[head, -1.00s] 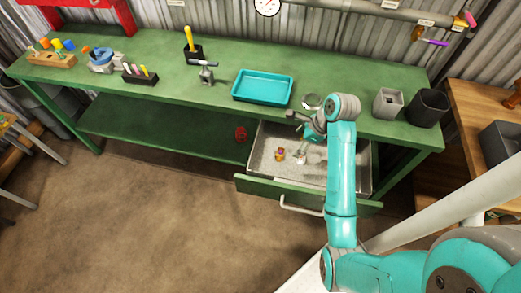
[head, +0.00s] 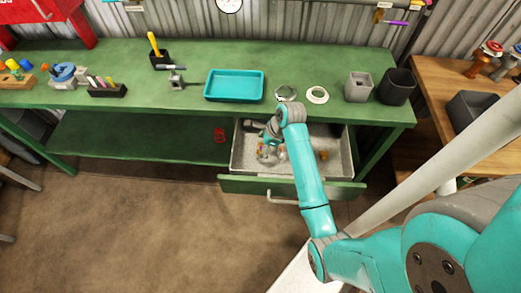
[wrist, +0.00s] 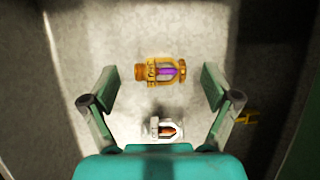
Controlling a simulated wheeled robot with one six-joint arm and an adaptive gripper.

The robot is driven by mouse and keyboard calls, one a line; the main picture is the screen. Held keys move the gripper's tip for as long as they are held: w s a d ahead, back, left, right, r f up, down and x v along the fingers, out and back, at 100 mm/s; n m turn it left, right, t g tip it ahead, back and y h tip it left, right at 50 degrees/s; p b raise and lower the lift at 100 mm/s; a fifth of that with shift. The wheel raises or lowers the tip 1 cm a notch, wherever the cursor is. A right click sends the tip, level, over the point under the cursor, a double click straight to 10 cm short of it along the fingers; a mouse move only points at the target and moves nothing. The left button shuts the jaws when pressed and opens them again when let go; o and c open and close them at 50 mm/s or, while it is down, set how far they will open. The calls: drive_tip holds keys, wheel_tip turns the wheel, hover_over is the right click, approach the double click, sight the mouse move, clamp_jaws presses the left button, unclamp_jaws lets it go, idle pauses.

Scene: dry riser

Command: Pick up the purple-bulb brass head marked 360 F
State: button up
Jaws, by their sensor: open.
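In the wrist view a brass sprinkler head (wrist: 160,71) with a purple bulb lies on its side on the drawer's pale floor; dark marking on it is too small to read. My gripper (wrist: 157,82) is open, with one finger to the left of the brass head and one to its right, not visibly touching it. A silver head (wrist: 163,129) with a red-orange bulb lies nearer the palm. In the head view my gripper (head: 271,142) is down in the open drawer (head: 240,157), partly hiding the heads.
Another brass piece (wrist: 247,117) lies near the drawer's right side, partly hidden by a finger. The drawer walls stand close around. On the green bench (head: 130,105) above are a teal tray (head: 234,86), a white ring (head: 317,95) and two cups at the right.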

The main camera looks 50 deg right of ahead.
drive_tip(key=shift+w+a+f, duration=0.1)
drive_tip(key=shift+w+f, duration=0.05)
drive_tip(key=shift+f, duration=0.25)
drive_tip(key=c, duration=1.4)
drive_tip(key=shift+r, duration=0.1)
